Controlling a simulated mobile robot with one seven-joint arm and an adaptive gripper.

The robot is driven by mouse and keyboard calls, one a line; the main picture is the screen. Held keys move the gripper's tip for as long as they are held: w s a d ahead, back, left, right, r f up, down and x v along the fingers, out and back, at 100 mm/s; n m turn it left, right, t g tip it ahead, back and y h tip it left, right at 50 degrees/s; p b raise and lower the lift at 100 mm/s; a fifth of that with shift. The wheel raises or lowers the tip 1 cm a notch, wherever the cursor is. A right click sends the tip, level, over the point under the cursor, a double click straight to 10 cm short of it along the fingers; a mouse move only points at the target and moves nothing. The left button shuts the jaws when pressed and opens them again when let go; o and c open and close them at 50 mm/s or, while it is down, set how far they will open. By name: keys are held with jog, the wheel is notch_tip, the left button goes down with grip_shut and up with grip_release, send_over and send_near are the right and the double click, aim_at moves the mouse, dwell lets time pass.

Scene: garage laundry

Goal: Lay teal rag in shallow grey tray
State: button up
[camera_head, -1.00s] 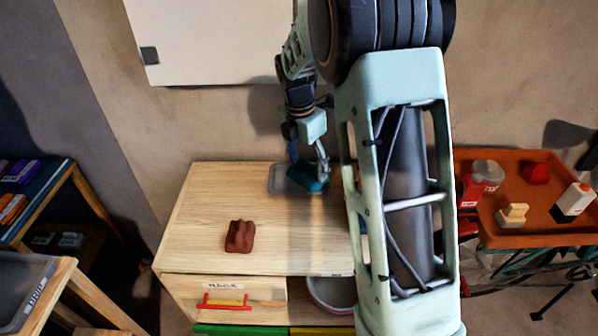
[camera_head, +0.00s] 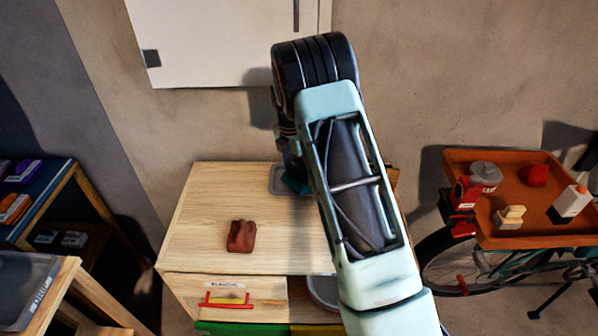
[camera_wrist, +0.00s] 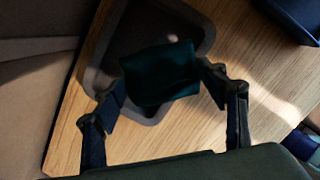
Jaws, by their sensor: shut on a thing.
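The teal rag (camera_wrist: 160,72) is dark and bunched between the fingers of my gripper (camera_wrist: 163,84) in the wrist view. My gripper is shut on it. The shallow grey tray (camera_wrist: 195,25) lies beneath, and the rag appears over its inside. I cannot tell whether the rag touches the tray floor. In the head view only the tray's left part (camera_head: 275,180) shows at the back of the wooden top, with a bit of the rag (camera_head: 295,184) beside my arm. My arm hides the rest of both.
A reddish-brown crumpled cloth-like item (camera_head: 241,236) lies at the front of the wooden cabinet top (camera_head: 205,215). The top's left side is otherwise clear. A wall panel (camera_head: 215,40) hangs behind. An orange tray (camera_head: 480,225) with bottles and blocks stands to the right.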

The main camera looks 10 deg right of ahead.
aim_at(299, 170)
jog(key=shift+f, duration=0.35)
jog(key=shift+f, duration=0.1)
jog(key=shift+f+b, duration=0.3)
jog(key=o, duration=1.1)
jog(key=shift+r, duration=0.1)
jog(key=r, duration=0.7)
jog(key=shift+s+a, duration=0.25)
jog(key=shift+a, duration=0.15)
jog(key=shift+r, duration=0.5)
